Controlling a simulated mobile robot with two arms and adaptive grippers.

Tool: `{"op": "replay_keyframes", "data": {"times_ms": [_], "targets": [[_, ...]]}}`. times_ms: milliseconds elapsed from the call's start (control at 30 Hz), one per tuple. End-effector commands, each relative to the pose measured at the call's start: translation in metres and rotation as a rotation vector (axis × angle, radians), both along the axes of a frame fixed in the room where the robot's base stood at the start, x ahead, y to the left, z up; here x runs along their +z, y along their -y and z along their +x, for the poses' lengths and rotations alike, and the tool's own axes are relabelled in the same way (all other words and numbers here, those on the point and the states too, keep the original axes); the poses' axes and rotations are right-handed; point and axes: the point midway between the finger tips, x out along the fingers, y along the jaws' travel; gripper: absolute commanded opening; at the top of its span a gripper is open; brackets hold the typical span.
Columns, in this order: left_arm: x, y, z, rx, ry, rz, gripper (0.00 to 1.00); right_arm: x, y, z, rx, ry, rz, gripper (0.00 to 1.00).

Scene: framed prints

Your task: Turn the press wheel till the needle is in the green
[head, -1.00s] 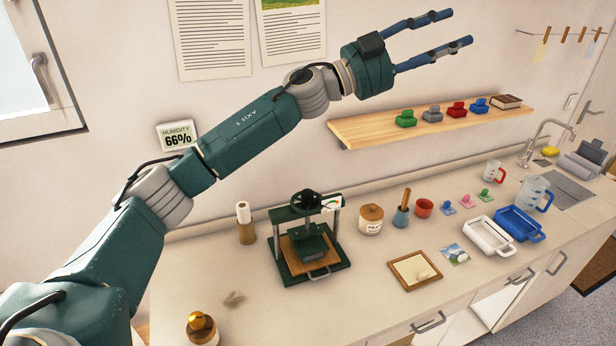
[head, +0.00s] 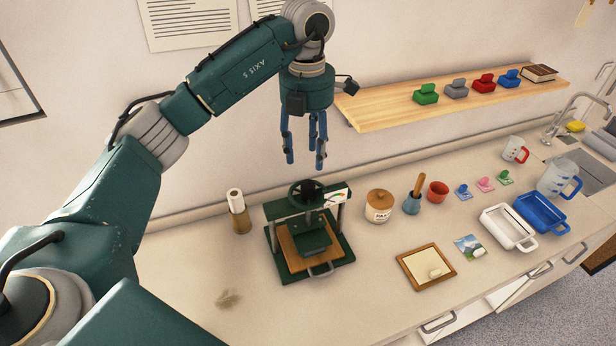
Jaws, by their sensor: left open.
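The green press (head: 335,262) stands on the counter near the middle of the head view. Its dark press wheel (head: 305,192) is on top, and a small white gauge (head: 337,197) with a green patch sits at the right of its top beam. The needle is too small to read. A wooden board (head: 290,252) lies in the press under the green plate. My left gripper (head: 304,163) points down above the wheel, fingers apart, empty and not touching it. My right gripper is not in view.
A paper roll (head: 237,211) stands left of the press. A lidded jar (head: 379,207) and a blue pot (head: 412,204) with a wooden handle stand to its right. A framed tray (head: 427,268) lies in front. A wooden shelf (head: 385,110) juts from the wall close to my left gripper.

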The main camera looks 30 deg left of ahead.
Motion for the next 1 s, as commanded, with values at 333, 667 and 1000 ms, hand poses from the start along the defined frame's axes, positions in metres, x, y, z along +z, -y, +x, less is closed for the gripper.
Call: {"op": "replay_keyframes", "data": {"times_ms": [333, 667, 1000], "targets": [[-0.059, 0.001, -0.002, 0.0, -0.005, -0.003, 0.46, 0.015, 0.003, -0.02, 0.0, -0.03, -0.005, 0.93], [-0.093, 0.002, -0.001, 0.0, 0.0, -0.003, 0.46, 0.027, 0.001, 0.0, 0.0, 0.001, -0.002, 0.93], [-0.095, 0.002, -0.001, 0.0, 0.0, -0.003, 0.32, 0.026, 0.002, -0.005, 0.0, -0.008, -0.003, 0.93]]}}
